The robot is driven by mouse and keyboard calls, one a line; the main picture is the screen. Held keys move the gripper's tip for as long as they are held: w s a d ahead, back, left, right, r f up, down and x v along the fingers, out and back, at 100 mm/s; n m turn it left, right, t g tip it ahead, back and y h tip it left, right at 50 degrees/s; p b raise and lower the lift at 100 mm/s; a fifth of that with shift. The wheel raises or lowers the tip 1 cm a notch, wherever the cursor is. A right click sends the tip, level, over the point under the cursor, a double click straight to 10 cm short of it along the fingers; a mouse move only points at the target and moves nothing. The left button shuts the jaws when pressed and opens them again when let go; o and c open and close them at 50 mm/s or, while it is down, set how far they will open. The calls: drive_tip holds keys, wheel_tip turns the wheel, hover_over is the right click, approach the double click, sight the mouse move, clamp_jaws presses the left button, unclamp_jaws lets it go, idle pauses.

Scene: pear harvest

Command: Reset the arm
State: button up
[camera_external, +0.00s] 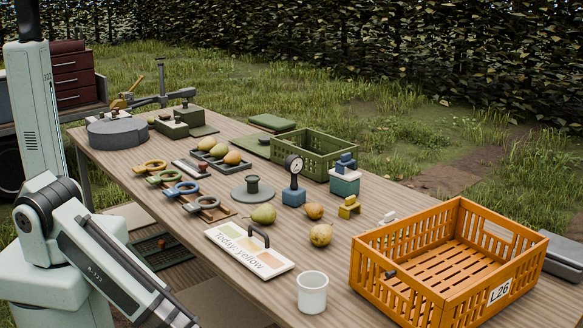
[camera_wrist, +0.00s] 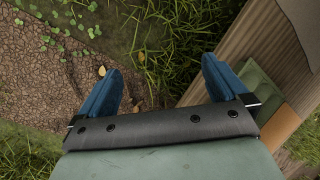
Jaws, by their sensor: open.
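My gripper (camera_wrist: 160,68) shows in the wrist view with its two blue fingers spread wide and nothing between them. It is over grass and bare soil, beside a wooden edge at the right. In the external view my arm (camera_external: 110,265) stands at the left and reaches down past the bottom of the picture, so the gripper is hidden there. The wooden table (camera_external: 245,290) lies to the right of my arm.
An orange crate (camera_external: 455,205) marked L26 stands at the table's near right. A white cup (camera_external: 312,293), a "Today: yellow" sign (camera_external: 262,262), and loose pears (camera_external: 321,235) are in front. A green crate (camera_external: 312,140) and a tray of pears stand farther back.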

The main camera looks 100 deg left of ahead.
drive_tip(key=s+a+g+h, duration=0.3)
drive_tip(key=s+g, duration=0.1)
drive_tip(key=s, duration=1.4)
drive_tip(key=shift+f, duration=0.45)
drive_tip(key=shift+s, duration=0.1)
